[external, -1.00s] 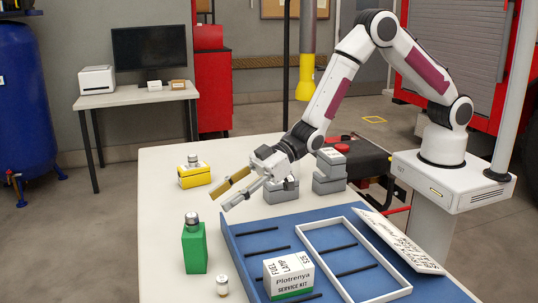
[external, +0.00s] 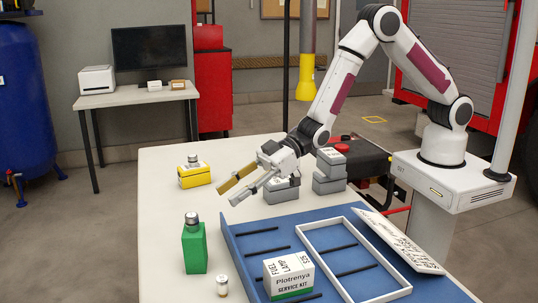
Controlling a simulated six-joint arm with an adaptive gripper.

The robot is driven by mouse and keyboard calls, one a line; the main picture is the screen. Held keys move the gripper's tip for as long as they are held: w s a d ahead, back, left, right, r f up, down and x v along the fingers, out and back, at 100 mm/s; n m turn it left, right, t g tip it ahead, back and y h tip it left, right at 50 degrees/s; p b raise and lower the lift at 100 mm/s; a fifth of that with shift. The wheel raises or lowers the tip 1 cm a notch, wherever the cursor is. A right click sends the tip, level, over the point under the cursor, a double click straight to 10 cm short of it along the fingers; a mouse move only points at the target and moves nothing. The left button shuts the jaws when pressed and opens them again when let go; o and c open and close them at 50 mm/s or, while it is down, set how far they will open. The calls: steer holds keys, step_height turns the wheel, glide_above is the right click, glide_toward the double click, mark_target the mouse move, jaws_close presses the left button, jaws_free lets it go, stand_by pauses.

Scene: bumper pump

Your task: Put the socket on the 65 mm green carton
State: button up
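The green carton (external: 195,251) stands upright at the front left of the table. A short grey metal cylinder that looks like a socket (external: 191,218) sits upright on its top. A similar grey cylinder (external: 193,159) stands on the yellow carton (external: 195,177) further back. A small pale cylinder with a metallic top (external: 222,286) stands on the table beside the green carton; I cannot tell whether it is a socket. My gripper (external: 226,198) is open and empty above the table, behind and to the right of the green carton, apart from everything. No carton size is readable.
A blue tray (external: 243,263) with dark bars and a white frame (external: 328,275) fills the front right. A white service kit box (external: 288,276) stands in it. A white lettered panel (external: 399,241) leans at the right.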

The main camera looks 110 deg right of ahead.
steer(key=s+d+r+m+g+h, duration=0.1)
steer(key=s+d+r+g+h, duration=0.15)
steer(key=s+r, duration=0.65)
steer(key=s+d+r+m+g+h, duration=0.1)
steer(key=s+d+r, duration=0.3)
steer(key=s+r, duration=0.55)
steer(key=s+a+m+g, duration=0.1)
steer(key=s+g, duration=0.3)
steer(key=s, duration=2.7)
steer(key=shift+s+r, duration=0.15)
steer(key=shift+r, duration=0.1)
